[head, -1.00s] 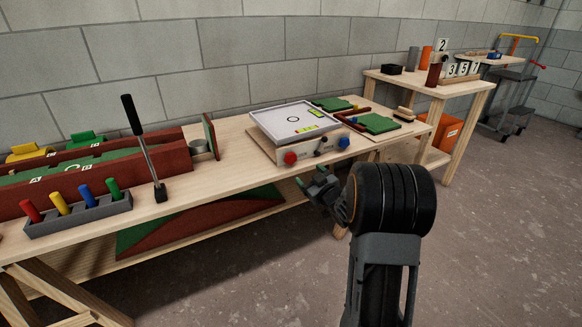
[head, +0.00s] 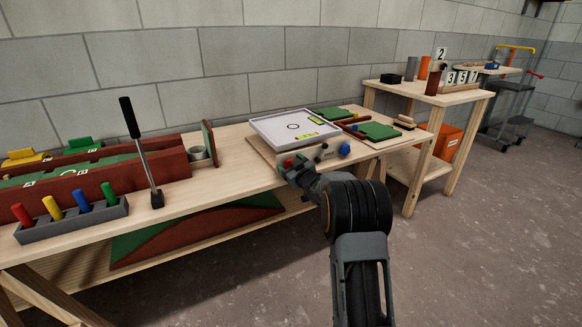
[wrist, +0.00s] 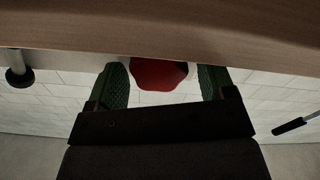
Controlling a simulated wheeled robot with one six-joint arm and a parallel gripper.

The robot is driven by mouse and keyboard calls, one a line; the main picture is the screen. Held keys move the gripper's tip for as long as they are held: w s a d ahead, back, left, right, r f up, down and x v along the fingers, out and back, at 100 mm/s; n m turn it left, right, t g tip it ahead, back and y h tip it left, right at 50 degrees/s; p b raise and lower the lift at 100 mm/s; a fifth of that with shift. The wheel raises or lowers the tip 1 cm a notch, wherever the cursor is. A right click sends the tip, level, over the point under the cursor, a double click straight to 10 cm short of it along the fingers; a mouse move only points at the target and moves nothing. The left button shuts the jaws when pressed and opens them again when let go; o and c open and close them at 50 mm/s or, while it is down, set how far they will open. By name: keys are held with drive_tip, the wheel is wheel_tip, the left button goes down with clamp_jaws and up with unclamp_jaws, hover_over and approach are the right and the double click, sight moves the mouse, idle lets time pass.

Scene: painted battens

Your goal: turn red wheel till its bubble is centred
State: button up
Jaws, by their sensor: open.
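The red wheel (wrist: 158,74) sits between the two green fingers of my open gripper (wrist: 164,82) in the wrist view. In the head view my gripper (head: 290,165) is at the front left of the levelling box and hides most of the wheel. The box's tilting white tray (head: 270,126) carries a ring mark and yellow-green bubble vials (head: 317,121). The bubbles are too small to read. A blue wheel (head: 345,150) is at the right of the box front.
A black-handled lever (head: 142,150) and a grey rack (head: 75,220) of coloured pegs stand to the left on the bench. Green boards (head: 377,131) lie right of the box. A second table (head: 430,92) with number blocks stands further right. Floor in front is free.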

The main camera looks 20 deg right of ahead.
drive_tip(key=c, duration=0.9)
drive_tip(key=shift+r+m+p, duration=0.15)
drive_tip(key=shift+m+p, duration=0.15)
drive_tip(key=shift+p, duration=0.25)
drive_tip(key=m+p, duration=0.2)
drive_tip(key=p, duration=0.1)
drive_tip(key=shift+d+r+m, duration=0.1)
drive_tip(key=shift+m, duration=0.3)
drive_tip(key=m+p, duration=0.4)
drive_tip(key=m, duration=0.1)
drive_tip(key=shift+d+f+m, duration=0.15)
drive_tip(key=shift+f+m, duration=0.05)
drive_tip(key=shift+m, duration=0.1)
